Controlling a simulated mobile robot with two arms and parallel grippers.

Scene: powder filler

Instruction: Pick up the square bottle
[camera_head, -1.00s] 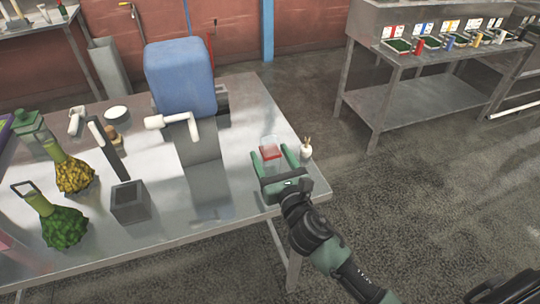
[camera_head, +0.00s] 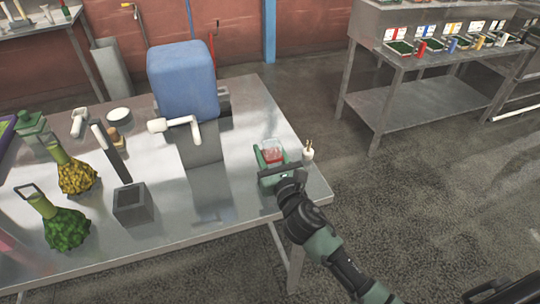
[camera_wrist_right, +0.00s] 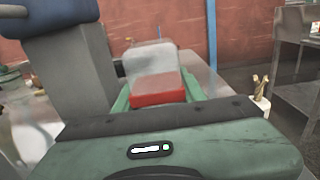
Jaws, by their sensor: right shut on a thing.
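The square bottle (camera_head: 272,148) is clear with red content in its lower part. It stands near the right end of the metal table. In the right wrist view the bottle (camera_wrist_right: 154,80) is upright between the green fingers. My right gripper (camera_head: 271,157) is shut on it, one finger on each side. The bottle's base is hidden by the gripper, so I cannot tell whether it touches the table. My left gripper is not in view.
A powder filler with a blue hopper (camera_head: 183,80) and white spout (camera_head: 180,124) stands left of the bottle. A small white pot (camera_head: 308,153) is just right of the gripper. A grey square container (camera_head: 131,205) and green and yellow flasks are further left.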

